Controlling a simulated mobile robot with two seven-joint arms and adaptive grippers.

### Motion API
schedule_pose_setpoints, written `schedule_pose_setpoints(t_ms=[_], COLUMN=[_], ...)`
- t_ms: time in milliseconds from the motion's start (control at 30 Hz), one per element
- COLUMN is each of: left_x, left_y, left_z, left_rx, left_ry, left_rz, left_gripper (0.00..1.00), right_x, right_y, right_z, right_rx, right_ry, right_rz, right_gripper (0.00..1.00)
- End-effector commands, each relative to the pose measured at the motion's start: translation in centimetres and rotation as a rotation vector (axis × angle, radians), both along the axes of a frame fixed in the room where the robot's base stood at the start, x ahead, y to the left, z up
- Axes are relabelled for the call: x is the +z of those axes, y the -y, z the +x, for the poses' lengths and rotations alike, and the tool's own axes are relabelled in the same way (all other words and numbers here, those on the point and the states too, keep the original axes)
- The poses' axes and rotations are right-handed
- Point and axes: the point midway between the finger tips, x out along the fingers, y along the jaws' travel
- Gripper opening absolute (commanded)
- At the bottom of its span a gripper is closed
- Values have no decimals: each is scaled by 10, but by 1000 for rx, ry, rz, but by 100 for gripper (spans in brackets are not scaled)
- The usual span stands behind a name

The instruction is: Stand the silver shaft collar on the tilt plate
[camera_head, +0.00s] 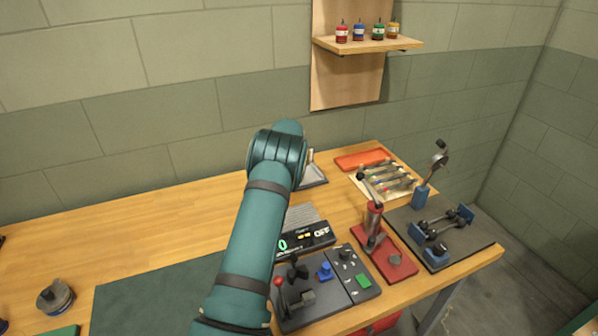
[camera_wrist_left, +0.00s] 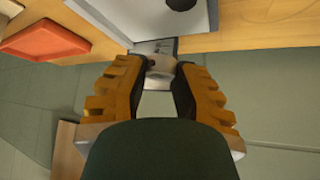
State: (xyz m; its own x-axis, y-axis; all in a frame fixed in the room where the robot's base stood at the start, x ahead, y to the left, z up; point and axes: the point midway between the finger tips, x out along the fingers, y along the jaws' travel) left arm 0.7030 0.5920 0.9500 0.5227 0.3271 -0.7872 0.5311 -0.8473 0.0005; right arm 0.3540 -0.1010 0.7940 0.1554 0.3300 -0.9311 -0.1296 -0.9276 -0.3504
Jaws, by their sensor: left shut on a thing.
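My left gripper (camera_wrist_left: 160,68) is shut on a small pale, rounded piece (camera_wrist_left: 161,63) that looks like the silver shaft collar. Blur and the fingers hide its exact shape. Just beyond it in the wrist view is a small grey plate (camera_wrist_left: 152,47); I cannot tell whether the collar touches it. In the head view my left arm hides the gripper and the collar. A grey slanted plate (camera_head: 315,177), likely the tilt plate, shows partly behind the arm's right edge. My right gripper is not in view.
An orange tray (camera_head: 362,160) lies right of the slanted plate, with a tool rack (camera_head: 384,183) in front. A display unit (camera_head: 318,236), a control panel (camera_head: 352,294) and a red-based press (camera_head: 402,268) stand nearer. The bench's left rear (camera_head: 150,235) is clear.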

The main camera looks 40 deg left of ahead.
Motion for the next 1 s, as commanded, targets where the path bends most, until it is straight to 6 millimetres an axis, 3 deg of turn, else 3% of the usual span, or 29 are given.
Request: schedule_pose_setpoints(t_ms=[367,567,600,733,767,1000], left_x=[-43,-44,-44,-44,-44,-44], left_y=[0,0,0,0,0,0], left_z=[0,0,0,0,0,0], left_rx=[0,0,0,1,1,1], left_ry=[-1,2,1,0,0,1], left_rz=[1,1,1,1,1,2], left_gripper=[4,0,4,49,54,54], right_x=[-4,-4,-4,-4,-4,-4], right_y=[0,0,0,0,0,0], right_z=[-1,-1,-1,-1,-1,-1], right_rx=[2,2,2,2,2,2], right_ry=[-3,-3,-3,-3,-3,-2], right_rz=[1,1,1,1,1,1], right_gripper=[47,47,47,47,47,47])
